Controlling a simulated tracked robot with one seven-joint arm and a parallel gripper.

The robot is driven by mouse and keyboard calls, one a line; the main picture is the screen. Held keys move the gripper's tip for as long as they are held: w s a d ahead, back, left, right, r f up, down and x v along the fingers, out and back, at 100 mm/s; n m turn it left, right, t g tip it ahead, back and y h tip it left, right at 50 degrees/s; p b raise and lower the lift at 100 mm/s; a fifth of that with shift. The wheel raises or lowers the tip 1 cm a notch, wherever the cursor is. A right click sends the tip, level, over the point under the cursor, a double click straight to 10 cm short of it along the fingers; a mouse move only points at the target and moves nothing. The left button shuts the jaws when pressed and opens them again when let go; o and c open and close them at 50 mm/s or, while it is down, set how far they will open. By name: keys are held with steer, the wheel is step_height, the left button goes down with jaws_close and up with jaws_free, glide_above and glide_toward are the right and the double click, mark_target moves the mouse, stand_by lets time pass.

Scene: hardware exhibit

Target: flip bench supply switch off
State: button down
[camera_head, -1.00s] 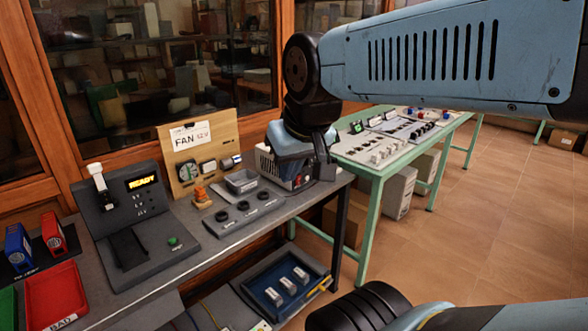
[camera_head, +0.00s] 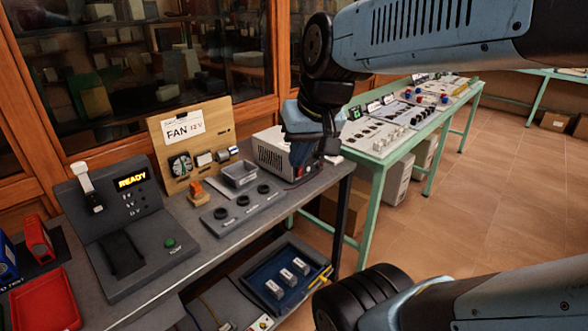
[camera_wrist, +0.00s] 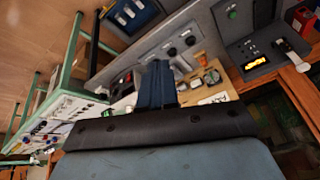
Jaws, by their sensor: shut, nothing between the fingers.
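The bench supply (camera_head: 272,153) is a pale grey vented box at the right end of the dark bench. Its right front part is hidden behind my gripper, and I cannot make out its switch. My gripper (camera_wrist: 157,66) is shut and empty, its blue fingers together in the wrist view. In the head view my blue gripper (camera_head: 308,130) hangs at the supply's right front side, overlapping it in the picture. I cannot tell whether it touches. The supply's dark front shows partly beside the fingers in the wrist view (camera_wrist: 122,84).
A FAN board (camera_head: 205,128), a grey tray (camera_head: 240,173) and a panel with black knobs (camera_head: 243,208) stand left of the supply. A READY console (camera_head: 130,225) is farther left. A green-legged table (camera_head: 378,158) stands to the right, with open floor beyond.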

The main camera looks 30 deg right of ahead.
steer(key=w+d+f+m+y, duration=0.35)
steer(key=w+f+m, duration=0.25)
steer(key=w+m, duration=0.2)
steer(key=w+d+f+m+y, duration=0.2)
steer(key=w+f+m+y, duration=0.35)
steer(key=w+m, duration=0.2)
steer(key=w+d+f+m+t+h, duration=0.2)
steer(key=d+f+m+t, duration=0.1)
steer(key=d+f+m, duration=0.4)
steer(key=w+d+f+m+t+h, duration=0.3)
steer(key=d+f+m, duration=0.4)
steer(key=d, duration=0.6)
steer(key=shift+d+m+t+h, duration=0.35)
steer(key=shift+m+t, duration=0.2)
steer(key=shift+t, duration=0.15)
steer(key=shift+f, duration=0.1)
